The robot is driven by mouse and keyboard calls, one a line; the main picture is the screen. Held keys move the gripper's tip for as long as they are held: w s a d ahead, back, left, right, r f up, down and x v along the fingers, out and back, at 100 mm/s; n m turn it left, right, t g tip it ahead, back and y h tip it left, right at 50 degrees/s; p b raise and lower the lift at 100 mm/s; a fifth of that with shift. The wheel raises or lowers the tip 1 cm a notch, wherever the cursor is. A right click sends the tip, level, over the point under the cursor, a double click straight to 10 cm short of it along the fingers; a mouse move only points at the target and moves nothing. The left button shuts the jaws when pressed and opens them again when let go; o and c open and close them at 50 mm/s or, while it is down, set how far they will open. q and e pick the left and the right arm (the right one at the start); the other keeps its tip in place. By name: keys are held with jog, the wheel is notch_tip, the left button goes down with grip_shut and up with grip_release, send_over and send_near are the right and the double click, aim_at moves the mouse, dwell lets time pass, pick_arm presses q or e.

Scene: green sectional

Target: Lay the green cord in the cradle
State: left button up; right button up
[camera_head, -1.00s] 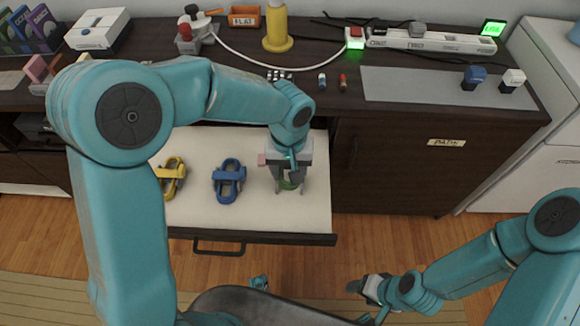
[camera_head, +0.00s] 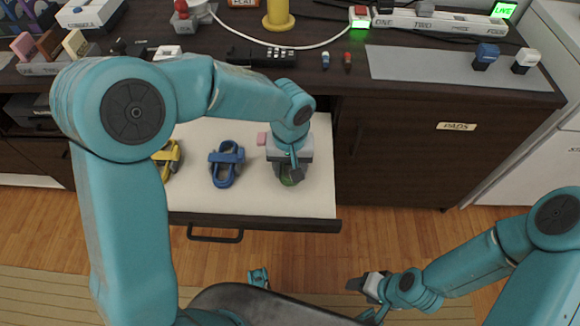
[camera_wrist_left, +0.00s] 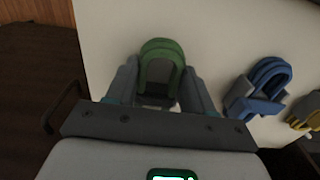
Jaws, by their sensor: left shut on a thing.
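The green cord (camera_head: 291,177) is a small looped bundle at the right side of the open white-lined drawer (camera_head: 200,203). My left gripper (camera_head: 290,178) reaches down over it and is shut on it. In the left wrist view the green cord (camera_wrist_left: 162,62) shows as a loop between the two fingers of my left gripper (camera_wrist_left: 160,88). It is low over or on the drawer floor; I cannot tell whether it touches. My right gripper (camera_head: 362,284) hangs low in front of the cabinet, away from the drawer, and its jaws are too small to judge. I cannot identify a cradle.
A blue cord bundle (camera_head: 226,163) and a yellow one (camera_head: 166,158) lie left of the green cord in the drawer. The counter above holds a yellow post (camera_head: 278,16), a white power strip (camera_head: 435,24), a grey mat (camera_head: 420,64) and small blocks.

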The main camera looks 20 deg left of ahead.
pick_arm(q)
jog(key=shift+s+d+f+b, duration=0.1)
jog(key=shift+s+f+b, duration=0.15)
jog(key=shift+f, duration=0.35)
jog(key=shift+s+f+b, duration=0.1)
jog(key=shift+s+f, duration=0.15)
jog(key=shift+f, duration=0.35)
jog(key=o, duration=1.1)
jog(key=shift+d+f, duration=0.1)
jog(key=shift+d, duration=0.05)
jog(key=r+p, duration=0.2)
jog(key=r, duration=0.4)
jog(key=r+p, duration=0.1)
jog(key=r, duration=0.5)
jog(key=r+p, duration=0.2)
jog(key=r, duration=0.5)
jog(key=shift+w+p, duration=0.3)
jog(key=shift+p, duration=0.05)
